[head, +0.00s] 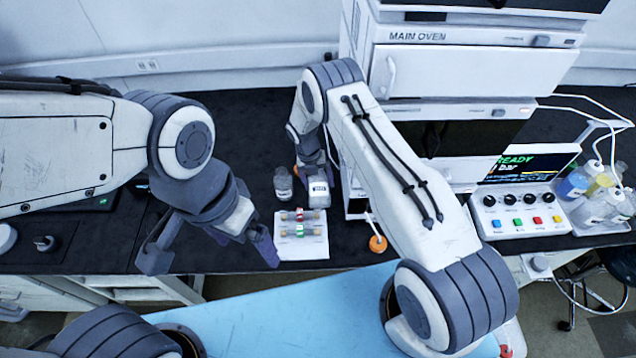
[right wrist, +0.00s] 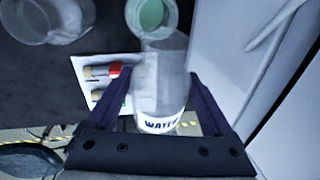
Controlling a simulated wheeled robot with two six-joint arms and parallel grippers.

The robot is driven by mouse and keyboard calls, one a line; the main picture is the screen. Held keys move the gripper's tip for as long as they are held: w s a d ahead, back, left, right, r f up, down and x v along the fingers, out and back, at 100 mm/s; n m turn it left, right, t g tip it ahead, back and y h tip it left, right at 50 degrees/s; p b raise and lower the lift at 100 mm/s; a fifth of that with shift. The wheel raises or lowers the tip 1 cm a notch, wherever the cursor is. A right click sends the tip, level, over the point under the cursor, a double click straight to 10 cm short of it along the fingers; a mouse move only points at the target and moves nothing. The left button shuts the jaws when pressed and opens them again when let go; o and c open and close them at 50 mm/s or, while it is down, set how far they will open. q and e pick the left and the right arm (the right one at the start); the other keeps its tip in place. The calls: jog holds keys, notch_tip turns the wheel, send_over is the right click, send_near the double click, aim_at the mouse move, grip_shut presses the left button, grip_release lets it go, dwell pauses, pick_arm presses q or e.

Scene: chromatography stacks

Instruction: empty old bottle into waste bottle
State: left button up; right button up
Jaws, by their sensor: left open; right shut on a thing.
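My right gripper (right wrist: 158,85) is shut on a clear bottle with a "WATER" label (right wrist: 160,123). In the head view this bottle (head: 318,193) is close above the black bench or on it; I cannot tell which. A round opening with a pale green inside (right wrist: 151,13) shows at its upper end in the wrist view; whether it belongs to that bottle is unclear. A second clear bottle (head: 283,184) stands just to its left, also in the wrist view (right wrist: 50,18). I cannot read which is old or waste. My left gripper (head: 207,250) is open and empty, left of the white rack.
The white rack (head: 318,247) holds vials with red and green bands, in front of the bottles. An orange-capped item (head: 377,243) is right of it. The oven tower (head: 425,75) stands close behind my right arm. Bottles in a tray (head: 600,200) are far right.

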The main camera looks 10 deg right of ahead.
jog(key=shift+w+g+b, duration=0.1)
jog(key=shift+g+b, duration=0.2)
jog(key=shift+r, duration=0.1)
jog(key=shift+g+b, duration=0.4)
jog(key=shift+b, duration=0.35)
jog(key=shift+r+b, duration=0.15)
jog(key=shift+b, duration=0.25)
jog(key=shift+r, duration=0.15)
jog(key=shift+g, duration=0.3)
